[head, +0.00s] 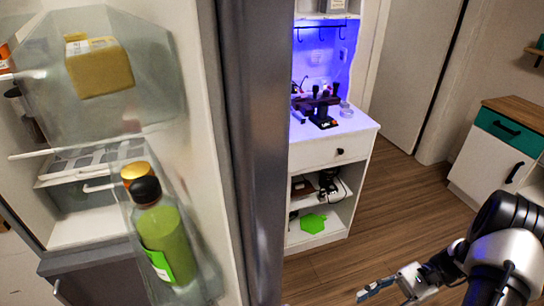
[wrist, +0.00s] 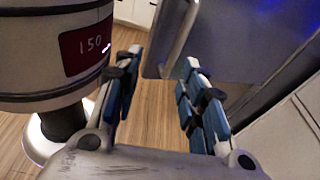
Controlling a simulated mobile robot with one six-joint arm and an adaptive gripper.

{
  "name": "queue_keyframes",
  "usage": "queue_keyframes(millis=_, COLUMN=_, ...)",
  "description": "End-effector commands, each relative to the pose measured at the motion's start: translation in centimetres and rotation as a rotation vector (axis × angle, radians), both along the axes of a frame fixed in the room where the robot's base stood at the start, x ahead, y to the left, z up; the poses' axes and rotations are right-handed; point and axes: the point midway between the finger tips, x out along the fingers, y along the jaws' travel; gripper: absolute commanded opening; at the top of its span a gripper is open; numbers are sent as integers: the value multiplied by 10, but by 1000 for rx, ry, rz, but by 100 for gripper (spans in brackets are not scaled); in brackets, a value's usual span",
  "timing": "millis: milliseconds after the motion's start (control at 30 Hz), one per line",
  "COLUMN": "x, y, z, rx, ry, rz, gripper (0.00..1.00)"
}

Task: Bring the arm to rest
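My gripper (head: 385,283) is at the lower right of the head view, low in front of the wooden floor and holding nothing. In the wrist view its two blue-padded fingers (wrist: 160,72) stand apart with a clear gap between them. Floor shows through the gap. My arm comes in from the right edge of the head view. The fingers touch nothing that I can see.
An open fridge door (head: 262,150) stands left of centre, its bins holding a yellow block (head: 100,72) and a green bottle (head: 164,238). Behind is the white espresso cabinet (head: 335,173), lit blue. A white and teal cabinet (head: 497,150) stands right. Wooden floor (head: 400,200) between is clear.

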Motion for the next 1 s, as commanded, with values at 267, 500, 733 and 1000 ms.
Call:
queue_keyframes(millis=267, x=8, y=22, z=67, rx=-250, ry=-183, rz=194, gripper=38)
queue_keyframes(millis=500, x=-3, y=50, z=129, rx=-504, ry=-424, rz=396, gripper=38)
queue_keyframes(millis=733, x=-25, y=75, z=176, rx=-722, ry=-692, rz=569, gripper=38)
queue_keyframes(millis=1000, x=-56, y=97, z=214, rx=-946, ry=-1053, rz=739, gripper=38)
